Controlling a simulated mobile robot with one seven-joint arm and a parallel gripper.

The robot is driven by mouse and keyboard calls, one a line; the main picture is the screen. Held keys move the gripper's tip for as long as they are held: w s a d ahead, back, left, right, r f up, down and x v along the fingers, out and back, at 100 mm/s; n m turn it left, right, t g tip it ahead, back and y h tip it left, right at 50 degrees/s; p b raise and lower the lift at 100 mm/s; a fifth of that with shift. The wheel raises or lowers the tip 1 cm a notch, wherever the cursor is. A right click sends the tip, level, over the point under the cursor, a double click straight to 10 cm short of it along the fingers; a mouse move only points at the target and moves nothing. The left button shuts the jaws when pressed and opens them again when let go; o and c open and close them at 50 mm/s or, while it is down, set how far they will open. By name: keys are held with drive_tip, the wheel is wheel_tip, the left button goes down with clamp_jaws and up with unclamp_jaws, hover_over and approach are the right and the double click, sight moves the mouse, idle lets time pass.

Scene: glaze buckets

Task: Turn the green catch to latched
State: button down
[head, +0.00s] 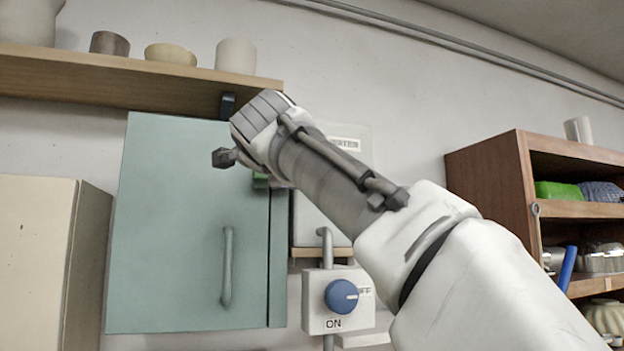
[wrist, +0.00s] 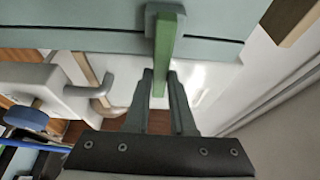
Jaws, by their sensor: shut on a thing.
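The green catch (wrist: 168,42) is a narrow bar at the edge of the teal cabinet (wrist: 90,42) in the wrist view. Its base sits on the teal face and its free end reaches past the edge, between my fingers. My gripper (wrist: 160,76) is shut on that free end. In the head view only a small piece of the green catch (head: 261,181) shows at the right side of the cabinet (head: 180,220); my wrist and hand cover the rest. My fingertips are hidden there. The cabinet door looks closed, with a vertical handle (head: 227,267).
A switch box with a blue knob (head: 341,296) and a grey pipe are right of the cabinet, below my arm. A wooden shelf (head: 130,85) with pots runs above. A cream cabinet (head: 35,270) stands left, and a brown shelf unit (head: 490,190) right.

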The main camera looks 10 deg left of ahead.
drive_tip(key=c, duration=0.8)
unclamp_jaws()
drive_tip(key=shift+o, duration=0.2)
drive_tip(key=shift+s, duration=0.1)
